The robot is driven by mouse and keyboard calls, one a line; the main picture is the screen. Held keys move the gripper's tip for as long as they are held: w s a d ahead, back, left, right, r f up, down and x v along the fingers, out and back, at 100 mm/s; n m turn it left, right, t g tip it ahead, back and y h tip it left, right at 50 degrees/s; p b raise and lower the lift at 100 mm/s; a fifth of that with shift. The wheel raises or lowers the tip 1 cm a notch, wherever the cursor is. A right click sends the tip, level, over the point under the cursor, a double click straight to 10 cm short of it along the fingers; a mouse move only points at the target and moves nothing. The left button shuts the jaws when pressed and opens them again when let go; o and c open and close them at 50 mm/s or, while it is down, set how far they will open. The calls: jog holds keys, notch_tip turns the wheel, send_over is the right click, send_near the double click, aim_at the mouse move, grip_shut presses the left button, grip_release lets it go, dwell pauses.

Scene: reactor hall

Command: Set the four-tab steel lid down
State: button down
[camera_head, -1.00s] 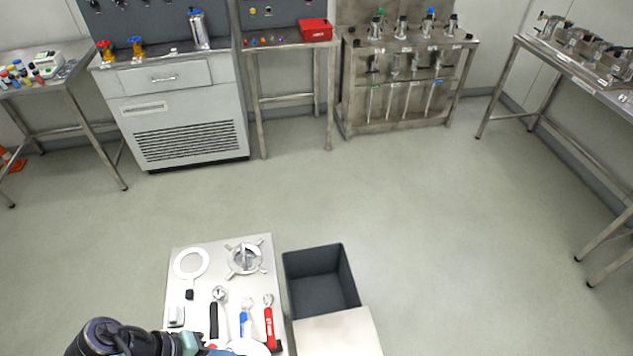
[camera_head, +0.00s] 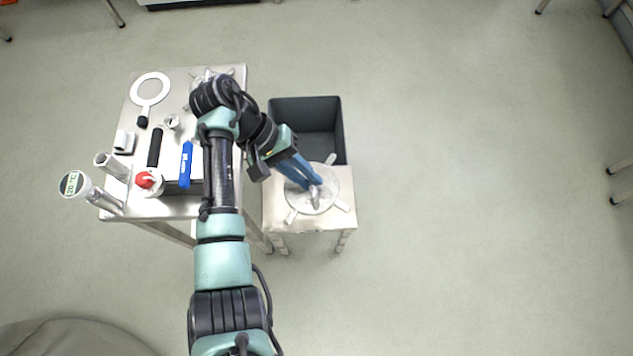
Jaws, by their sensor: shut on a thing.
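The steel lid (camera_head: 325,200) is a round grey disc with tabs sticking out from its rim and a raised grip in the middle. My gripper (camera_head: 314,188) is shut on that middle grip, its blue fingers reaching in from the upper left. The lid is level, over the pale top of a small stand (camera_head: 275,215). I cannot tell whether it rests on the top or hangs just above it.
A dark open bin (camera_head: 305,104) stands behind the stand. Floor at right is clear.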

jog(key=w+d+f+n+t+b, duration=0.2)
jog(key=w+f+n+b, duration=0.1)
jog(key=f+b, duration=0.7)
jog(key=w+d+f+n+t+b, duration=0.25)
jog(key=f+b, duration=0.55)
jog(key=f, duration=0.4)
jog(key=w+a+r+n+t+y+p, duration=0.1)
jog(key=a+r+n+t+y+p, duration=0.3)
jog(key=n, duration=0.6)
jog(key=shift+n+t+h, duration=0.25)
jog(key=shift+t+h, duration=0.2)
jog(key=shift+h, duration=0.15)
jog(key=f+b, duration=0.1)
jog(key=f, duration=0.5)
jog(key=a+f+b, duration=0.1)
jog(key=f, duration=0.3)
jog(key=shift+f+b, duration=0.1)
jog(key=shift+b, duration=0.2)
jog(key=shift+f, duration=0.15)
jog(key=c, duration=0.8)
grip_release()
jog(key=shift+c, duration=0.2)
